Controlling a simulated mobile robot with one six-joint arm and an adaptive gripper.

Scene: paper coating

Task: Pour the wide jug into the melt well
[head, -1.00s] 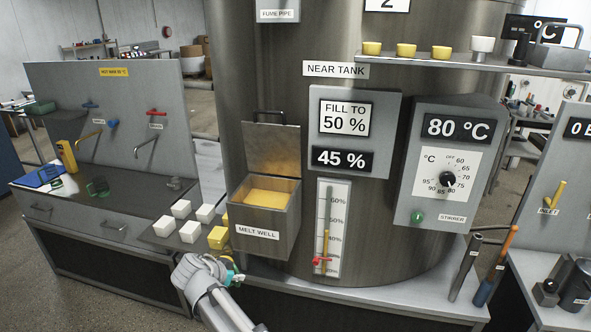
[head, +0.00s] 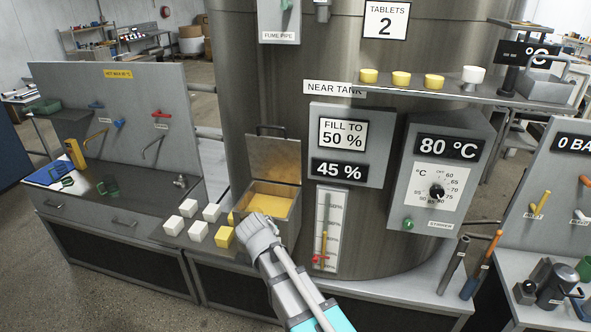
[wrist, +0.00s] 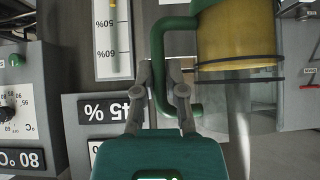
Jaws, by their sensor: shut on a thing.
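The melt well (head: 292,222) is a grey box on the tank's front. Its lid (head: 273,158) is up and yellow material shows inside. My gripper (head: 258,228) is in front of the well and covers part of its front. In the wrist view, which is upside down, my gripper (wrist: 166,88) is shut on the green handle (wrist: 158,50) of the wide jug (wrist: 235,38). The jug is clear-walled with yellow contents in its lower part, and it looks about upright. Its body is cut off by the frame edge.
White blocks (head: 188,208) and a yellow block (head: 224,236) sit on the ledge left of the well. The near tank (head: 235,100) stands behind. The tank display (head: 340,169) reads 45 %, under a FILL TO 50 % sign.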

